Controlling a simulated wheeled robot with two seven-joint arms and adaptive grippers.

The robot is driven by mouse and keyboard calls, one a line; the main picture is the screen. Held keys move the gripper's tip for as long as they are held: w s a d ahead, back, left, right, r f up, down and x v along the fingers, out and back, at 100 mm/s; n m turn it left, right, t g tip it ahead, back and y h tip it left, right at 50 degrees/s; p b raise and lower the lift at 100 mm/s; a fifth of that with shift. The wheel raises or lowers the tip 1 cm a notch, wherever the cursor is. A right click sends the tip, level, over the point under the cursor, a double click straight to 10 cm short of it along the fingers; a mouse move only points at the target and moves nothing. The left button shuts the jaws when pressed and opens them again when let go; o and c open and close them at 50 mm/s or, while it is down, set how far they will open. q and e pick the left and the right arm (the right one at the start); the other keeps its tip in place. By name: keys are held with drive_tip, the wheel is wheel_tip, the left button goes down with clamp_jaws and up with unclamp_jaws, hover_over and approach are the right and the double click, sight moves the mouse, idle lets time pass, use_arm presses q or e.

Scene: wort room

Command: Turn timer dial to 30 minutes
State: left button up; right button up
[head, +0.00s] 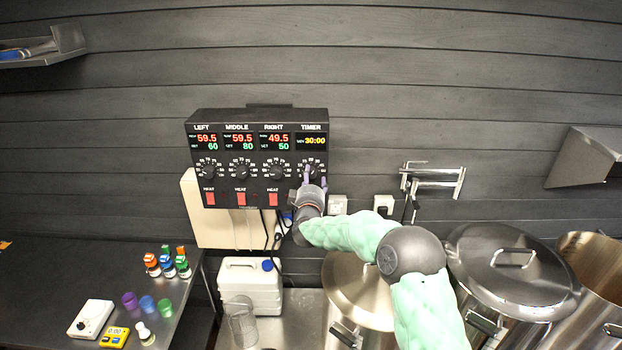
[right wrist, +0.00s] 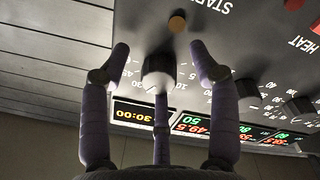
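The timer dial (head: 311,170) is a black knob at the right end of the black control panel (head: 225,160). Above it the timer display (head: 314,141) reads 30:00 in yellow. My right gripper (head: 315,180) is at the dial, its purple fingers pointing at the panel. In the right wrist view, which shows the panel upside down, the dial (right wrist: 157,72) sits between the spread fingers of the right gripper (right wrist: 162,62). Gaps show between the two side fingers and the knob; whether the third finger touches it I cannot tell. My left gripper is out of view.
Other dials and red heat switches (head: 241,198) lie left of the timer. A round button (right wrist: 177,23) is close to the fingers in the right wrist view. Lidded steel pots (head: 512,265) stand below right. A white canister (head: 250,284) and small bottles (head: 167,266) are below left.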

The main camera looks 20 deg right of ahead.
drive_tip(key=shift+r, duration=0.35)
drive_tip(key=shift+s+a, duration=0.1)
drive_tip(key=shift+a, duration=0.05)
drive_tip(key=v, duration=1.1)
drive_tip(key=shift+s, duration=0.35)
drive_tip(key=shift+a+f, duration=0.15)
